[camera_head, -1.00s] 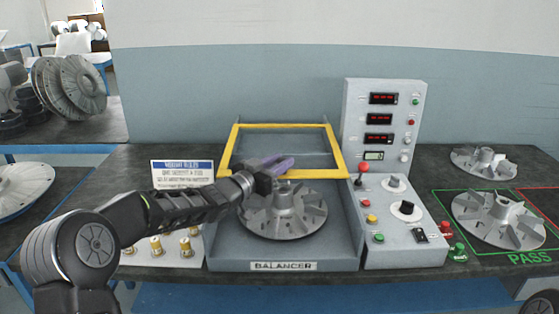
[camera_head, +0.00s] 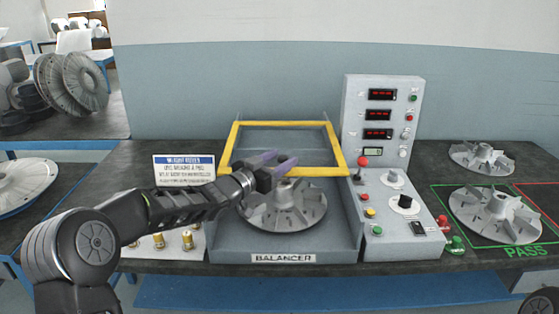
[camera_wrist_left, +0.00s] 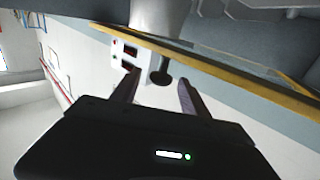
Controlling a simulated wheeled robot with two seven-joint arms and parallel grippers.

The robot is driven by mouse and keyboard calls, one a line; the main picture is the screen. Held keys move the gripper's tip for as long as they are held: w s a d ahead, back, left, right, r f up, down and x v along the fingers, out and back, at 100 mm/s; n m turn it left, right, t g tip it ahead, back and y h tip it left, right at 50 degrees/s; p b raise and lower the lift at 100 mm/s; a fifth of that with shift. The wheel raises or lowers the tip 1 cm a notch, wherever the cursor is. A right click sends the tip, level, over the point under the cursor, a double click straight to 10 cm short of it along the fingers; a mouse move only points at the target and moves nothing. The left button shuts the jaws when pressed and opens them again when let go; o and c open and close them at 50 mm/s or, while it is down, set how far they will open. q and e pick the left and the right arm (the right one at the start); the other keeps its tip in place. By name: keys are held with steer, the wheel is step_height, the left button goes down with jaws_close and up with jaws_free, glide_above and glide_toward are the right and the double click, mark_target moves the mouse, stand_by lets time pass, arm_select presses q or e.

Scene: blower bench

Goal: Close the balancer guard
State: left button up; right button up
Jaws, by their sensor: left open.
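The balancer guard (camera_head: 284,124) is a yellow-edged frame with a clear pane, standing raised at the back of the grey balancer (camera_head: 284,257). A finned rotor (camera_head: 290,210) sits inside the balancer below it. My left gripper (camera_head: 277,159) is open and empty, with purple-grey fingers, in front of the guard's lower yellow bar. In the left wrist view the fingers (camera_wrist_left: 158,92) are spread apart, and the yellow bar (camera_wrist_left: 220,70) runs slantwise beyond them. I cannot tell whether a finger touches the bar. My right gripper is not in view.
A control box (camera_head: 381,125) with red displays and buttons stands right of the balancer. Finned rotors lie on the right, one (camera_head: 495,215) in the green PASS square. A sign (camera_head: 184,169) and brass weights (camera_head: 187,240) are on the left, beside my arm.

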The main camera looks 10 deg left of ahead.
arm_select(q)
step_height(320, 180, up, 10)
steer(key=shift+p, duration=1.05)
